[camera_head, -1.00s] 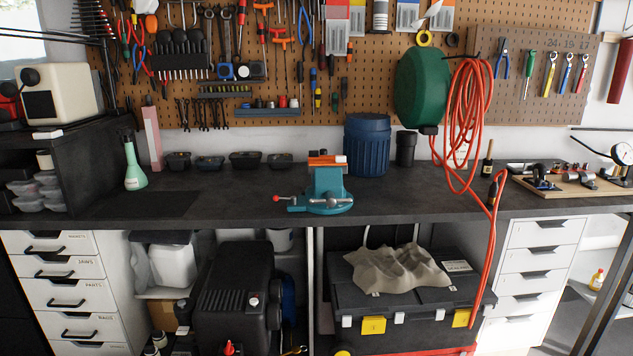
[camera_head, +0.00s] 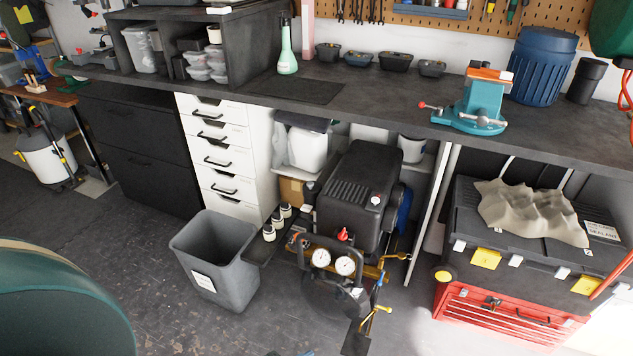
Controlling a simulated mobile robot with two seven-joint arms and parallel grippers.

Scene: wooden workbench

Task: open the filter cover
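I cannot make out a part that is clearly a filter cover. A black air compressor (camera_head: 352,195) stands on the floor under the workbench, near the middle of the view. It has a ribbed black housing, a red knob (camera_head: 343,235), two round white-faced gauges (camera_head: 333,262) at its front and brass fittings (camera_head: 375,320) low on the right. Neither of my grippers shows in the head view.
A grey bin (camera_head: 215,255) stands left of the compressor, with small bottles (camera_head: 277,222) between. White drawers (camera_head: 222,150) are behind the bin. A red toolbox (camera_head: 510,318) is at the right. A large rounded dark green shape (camera_head: 60,305) fills the lower left.

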